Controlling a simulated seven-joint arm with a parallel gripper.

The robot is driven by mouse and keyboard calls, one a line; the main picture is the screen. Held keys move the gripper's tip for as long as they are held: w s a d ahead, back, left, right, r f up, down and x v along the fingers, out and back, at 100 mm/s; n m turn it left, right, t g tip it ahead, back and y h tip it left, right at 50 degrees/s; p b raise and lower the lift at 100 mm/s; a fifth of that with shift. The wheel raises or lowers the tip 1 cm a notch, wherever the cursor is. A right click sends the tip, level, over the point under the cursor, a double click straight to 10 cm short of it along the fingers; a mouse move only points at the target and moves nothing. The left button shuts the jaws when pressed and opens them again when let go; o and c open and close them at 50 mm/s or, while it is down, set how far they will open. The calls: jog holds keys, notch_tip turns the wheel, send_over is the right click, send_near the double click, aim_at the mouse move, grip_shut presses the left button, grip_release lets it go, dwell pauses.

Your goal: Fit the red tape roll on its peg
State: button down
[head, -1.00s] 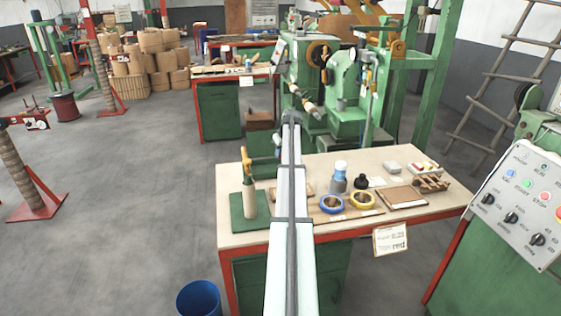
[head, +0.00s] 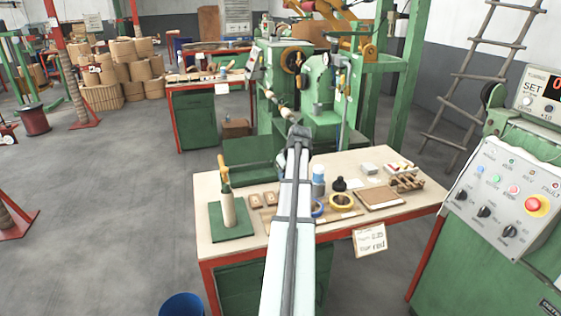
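I cannot make out a red tape roll in the head view; my arm covers part of the bench. A blue tape roll (head: 317,208) and a yellow tape roll (head: 341,201) lie flat on the bench, right of my arm. A pale upright post (head: 228,208) stands on a green base plate (head: 239,232) at the bench's left end. I cannot tell whether this post is the roll's peg. My gripper (head: 298,131) is at the far end of my arm, beyond the bench's back edge in the picture. Its fingers and anything in them cannot be made out.
The bench (head: 290,240) also holds a blue-and-white bottle (head: 318,180), a dark bottle (head: 339,184), a wooden board (head: 379,198) and small wooden pieces (head: 262,200). A handwritten sign (head: 370,240) hangs in front. A green machine (head: 322,100) stands behind, a control panel (head: 500,200) right.

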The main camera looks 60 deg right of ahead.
jog(key=s+a+f+n+y, duration=0.1)
jog(key=s+a+n+y, duration=0.1)
jog(key=a+n, duration=0.4)
jog(key=s+a, duration=0.1)
jog(key=a, duration=0.4)
jog(key=shift+f, duration=0.15)
jog(key=shift+a+f+n, duration=0.1)
jog(key=shift+n, duration=0.2)
jog(key=shift+f, duration=2.1)
jog(key=shift+f, duration=0.4)
jog(key=shift+f, duration=0.4)
jog(key=shift+f, duration=0.65)
jog(key=shift+f, duration=0.3)
